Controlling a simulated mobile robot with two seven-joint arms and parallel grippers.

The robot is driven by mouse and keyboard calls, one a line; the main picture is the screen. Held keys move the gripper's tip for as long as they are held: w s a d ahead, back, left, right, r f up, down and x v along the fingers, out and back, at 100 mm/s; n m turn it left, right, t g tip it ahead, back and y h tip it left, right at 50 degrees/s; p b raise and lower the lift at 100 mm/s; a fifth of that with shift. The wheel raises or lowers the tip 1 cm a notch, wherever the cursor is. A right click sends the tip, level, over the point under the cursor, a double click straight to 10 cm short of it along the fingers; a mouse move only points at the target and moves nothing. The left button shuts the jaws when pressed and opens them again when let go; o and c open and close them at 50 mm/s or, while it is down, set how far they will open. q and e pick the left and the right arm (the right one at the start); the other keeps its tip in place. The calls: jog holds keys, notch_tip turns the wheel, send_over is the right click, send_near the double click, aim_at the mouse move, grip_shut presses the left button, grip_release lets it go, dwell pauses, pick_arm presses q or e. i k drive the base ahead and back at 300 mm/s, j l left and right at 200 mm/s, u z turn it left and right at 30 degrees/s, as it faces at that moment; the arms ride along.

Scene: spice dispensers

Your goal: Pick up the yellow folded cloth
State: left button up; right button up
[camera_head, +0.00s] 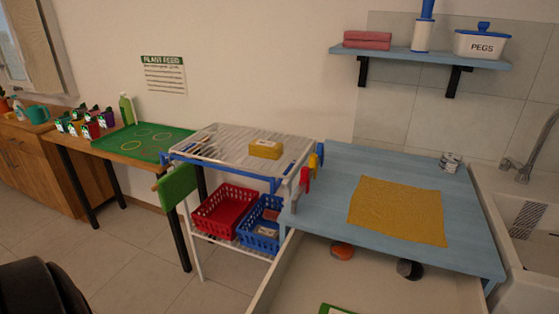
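A yellow cloth (398,210) lies spread flat on the blue countertop (330,212) at the right. A smaller, thicker yellow block-like item (265,149) sits on the wire rack (215,143) in the middle; it could be a folded cloth or a sponge, and I cannot tell which. Neither of my grippers shows in the head view. A dark rounded shape stands at the bottom left corner, and no fingers show on it.
Red (225,209) and blue (262,224) baskets stand below the rack. A green mat (150,142) lies on the left table. A sink (530,225) is at the far right. A shelf (425,58) holds pink folded towels (367,40) and a pegs box (482,42). The floor at left is clear.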

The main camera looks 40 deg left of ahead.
aim_at(274, 151)
jog(key=i+l+u, duration=0.1)
jog(key=u, duration=0.35)
jog(key=i+l+u, duration=0.1)
jog(key=u, duration=0.35)
jog(key=l+u, duration=0.1)
jog(key=u, duration=0.55)
jog(key=z, duration=0.75)
jog(key=i+j+z, duration=0.15)
jog(key=j+z, duration=0.3)
jog(key=j, duration=0.15)
jog(key=j+z, duration=0.45)
jog(key=j, duration=0.2)
jog(key=j+z, duration=0.45)
jog(key=j, duration=0.25)
